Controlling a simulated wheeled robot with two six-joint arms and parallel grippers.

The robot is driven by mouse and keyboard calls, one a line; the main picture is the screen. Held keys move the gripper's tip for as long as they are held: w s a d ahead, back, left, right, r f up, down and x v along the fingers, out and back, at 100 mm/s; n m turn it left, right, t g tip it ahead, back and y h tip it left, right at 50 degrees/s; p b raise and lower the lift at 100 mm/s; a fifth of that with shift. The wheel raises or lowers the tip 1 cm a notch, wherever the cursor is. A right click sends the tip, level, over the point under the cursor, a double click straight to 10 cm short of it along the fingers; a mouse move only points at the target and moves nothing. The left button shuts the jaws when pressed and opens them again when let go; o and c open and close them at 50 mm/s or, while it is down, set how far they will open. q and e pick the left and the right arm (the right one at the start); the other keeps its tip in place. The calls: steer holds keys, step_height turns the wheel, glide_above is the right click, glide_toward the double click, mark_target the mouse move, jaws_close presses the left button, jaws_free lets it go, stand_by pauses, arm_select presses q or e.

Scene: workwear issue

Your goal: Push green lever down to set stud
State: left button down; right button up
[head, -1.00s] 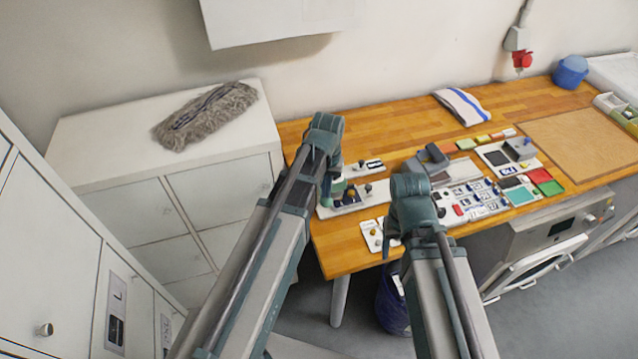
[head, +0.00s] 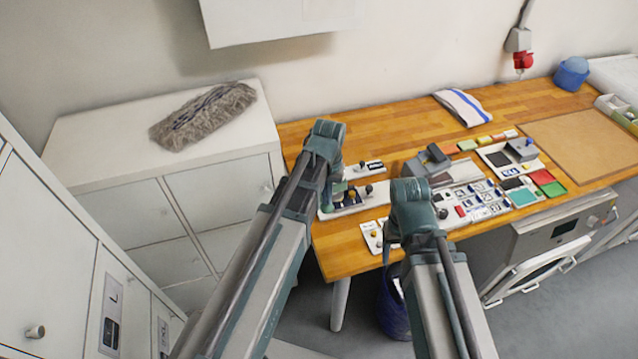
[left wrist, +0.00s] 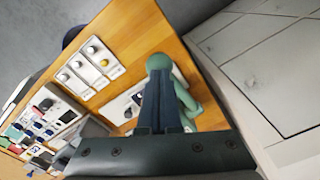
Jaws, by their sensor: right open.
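The green lever (left wrist: 185,98) shows in the left wrist view as a rounded green arm with a knob-like end, beside and beyond the dark fingers. Only a sliver of green (head: 338,187) shows in the head view, behind my left arm. My left gripper (left wrist: 160,78) has its fingers together, with their tips at the green lever's round end; whether they touch it is unclear. The stud and the press base are mostly hidden under the fingers. My right gripper (head: 390,243) is open near the table's front edge, mostly hidden by its own arm.
A white panel with round knobs (left wrist: 88,63) lies beside the lever on the wooden table (head: 350,250). Other boards, a grey device (head: 428,160) and coloured pads (head: 523,196) fill the table to the right. A white cabinet (head: 225,190) stands close on the left.

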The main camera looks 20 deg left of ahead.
arm_select(q)
steer(key=shift+f+b, duration=0.45)
steer(key=shift+s+d+f+b, duration=0.1)
steer(key=shift+s+f+b, duration=0.05)
steer(key=shift+f+b, duration=0.55)
steer(key=shift+r, duration=0.1)
steer(key=shift+r+p, duration=0.65)
steer(key=shift+p, duration=0.15)
step_height(320, 180, up, 12)
steer(key=p, duration=1.1)
steer(key=shift+p, duration=0.35)
steer(key=shift+f, duration=0.15)
